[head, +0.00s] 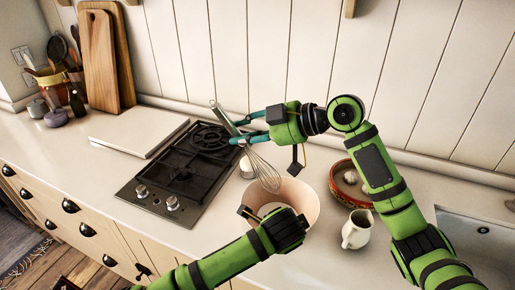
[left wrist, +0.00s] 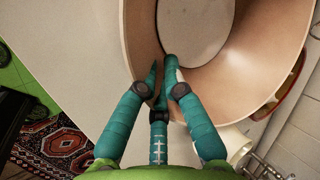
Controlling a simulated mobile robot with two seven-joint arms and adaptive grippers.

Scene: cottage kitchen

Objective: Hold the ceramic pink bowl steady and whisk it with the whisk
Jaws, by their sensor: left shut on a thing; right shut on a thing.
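The pink bowl (head: 302,204) stands on the counter right of the hob, and its open inside shows in the left wrist view (left wrist: 226,85). My left gripper (left wrist: 163,72) is shut on the bowl's wall, with fingers on either side of the rim. In the head view its fingertips are hidden behind my wrist. My right gripper (head: 240,127) is shut on the handle of the whisk (head: 262,171), behind and above the bowl. I cannot tell whether the wires reach inside.
A black gas hob (head: 183,170) lies to the left, with a small white item (head: 246,168) at its right edge. A white jug (head: 357,230) and a red dish (head: 343,189) stand close on the bowl's right. A sink (head: 475,235) is further right.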

